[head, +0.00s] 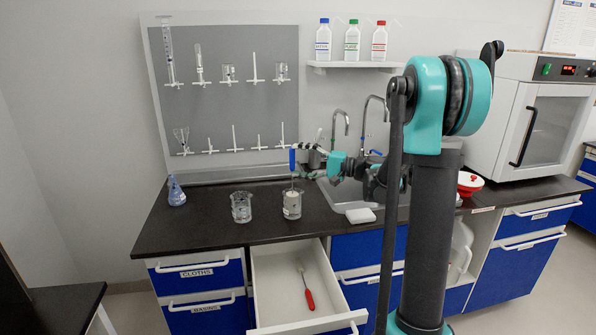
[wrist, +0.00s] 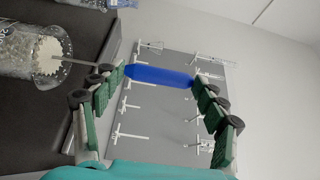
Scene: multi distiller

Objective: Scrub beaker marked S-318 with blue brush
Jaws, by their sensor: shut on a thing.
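My gripper (head: 303,158) is shut on the blue brush handle (head: 292,160), which stands nearly upright above the counter. In the wrist view the blue handle (wrist: 160,75) lies between the finger pads. The brush's thin stem runs down into a glass beaker (head: 292,211), and its whitish round head (wrist: 48,56) shows at or inside the mouth of that beaker (wrist: 18,52). A second glass beaker (head: 241,207) stands to its left on the counter. The markings on both beakers are too small to read, so I cannot tell which is S-318.
An open drawer (head: 262,300) below the counter holds a red-handled brush (head: 308,290). A sink (head: 345,192) with taps is on the right, with a white block (head: 360,215) in front. A blue wash bottle (head: 176,192) stands left. A peg board (head: 225,100) with glassware hangs behind.

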